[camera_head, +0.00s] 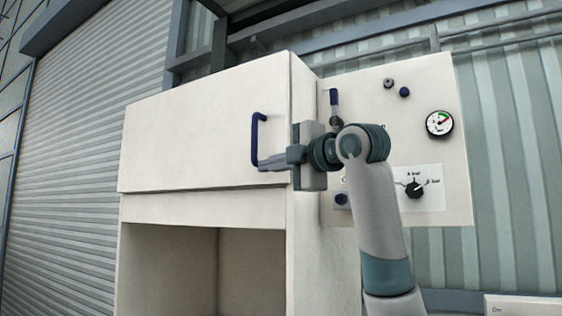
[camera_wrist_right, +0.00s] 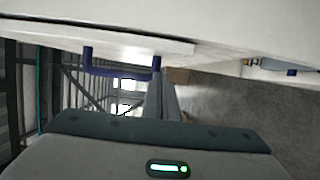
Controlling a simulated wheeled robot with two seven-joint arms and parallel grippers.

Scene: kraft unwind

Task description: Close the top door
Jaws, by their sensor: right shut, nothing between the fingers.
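The top door (camera_head: 205,135) is a wide cream panel on the upper front of a cabinet, with a dark blue bar handle (camera_head: 257,140) near its right edge. It looks nearly flush with the cabinet front; I cannot tell whether a small gap remains. My right gripper (camera_head: 265,163) is shut and empty, with its fingertips in front of the door by the handle's lower end. In the right wrist view the handle (camera_wrist_right: 120,74) lies beside the shut fingers (camera_wrist_right: 162,98); contact is unclear. My left gripper is not in view.
Below the door is an open compartment (camera_head: 167,268). To the right, a control panel (camera_head: 380,110) carries a gauge (camera_head: 439,123), a rotary knob (camera_head: 414,188) and a blue-handled lever (camera_head: 334,98); my right arm crosses in front of it. A roller shutter (camera_head: 85,150) stands at left.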

